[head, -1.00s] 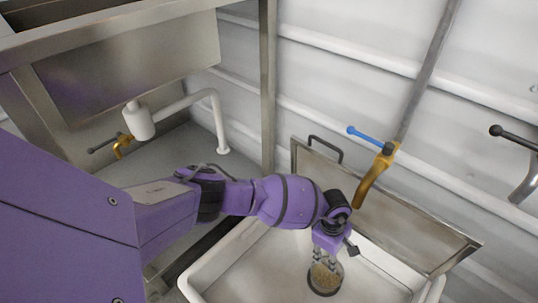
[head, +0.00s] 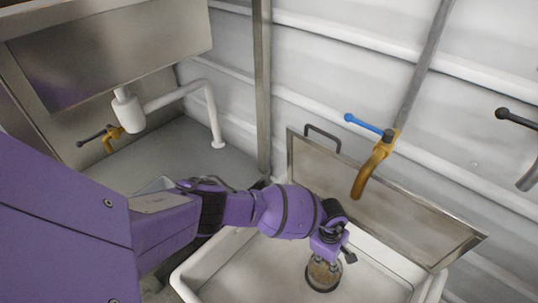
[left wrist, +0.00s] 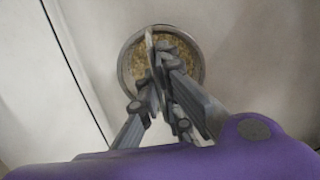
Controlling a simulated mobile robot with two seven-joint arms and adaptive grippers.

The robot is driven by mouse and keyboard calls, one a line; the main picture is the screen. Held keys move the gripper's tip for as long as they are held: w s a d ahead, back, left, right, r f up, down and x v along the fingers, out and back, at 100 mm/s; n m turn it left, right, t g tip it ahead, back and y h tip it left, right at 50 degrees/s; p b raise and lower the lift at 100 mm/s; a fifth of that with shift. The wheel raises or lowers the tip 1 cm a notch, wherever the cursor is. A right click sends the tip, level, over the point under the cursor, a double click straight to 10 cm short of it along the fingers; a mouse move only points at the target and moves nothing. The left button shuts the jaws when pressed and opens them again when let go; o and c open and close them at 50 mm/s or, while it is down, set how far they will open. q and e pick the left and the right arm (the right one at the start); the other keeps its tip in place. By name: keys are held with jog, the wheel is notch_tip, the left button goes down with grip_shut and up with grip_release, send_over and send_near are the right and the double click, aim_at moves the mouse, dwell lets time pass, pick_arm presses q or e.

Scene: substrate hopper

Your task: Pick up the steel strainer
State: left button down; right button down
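The steel strainer (head: 322,284) is a round, dark-rimmed vessel with a tan, grainy inside. It sits in the white sink basin (head: 262,272). In the left wrist view the strainer (left wrist: 130,62) shows as a pale metal ring around the tan inside, at the upper middle. My left gripper (head: 326,264) points down over the strainer, its fingertips at or inside the rim. In the left wrist view the gripper's fingers (left wrist: 160,62) lie close together and cover part of the strainer. I cannot tell whether they hold its wall. My right gripper is not in view.
A brass tap (head: 373,168) with a blue lever hangs over the basin from the wall side. A steel panel (head: 400,205) stands along the basin's far edge. Another steel sink (head: 115,55) with a white drain pipe (head: 185,95) is at the upper left. The basin floor around the strainer is bare.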

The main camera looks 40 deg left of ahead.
pick_arm(q)
jog(key=shift+w+d+r, duration=0.1)
jog(key=shift+w+r, duration=0.1)
jog(key=shift+r, duration=0.05)
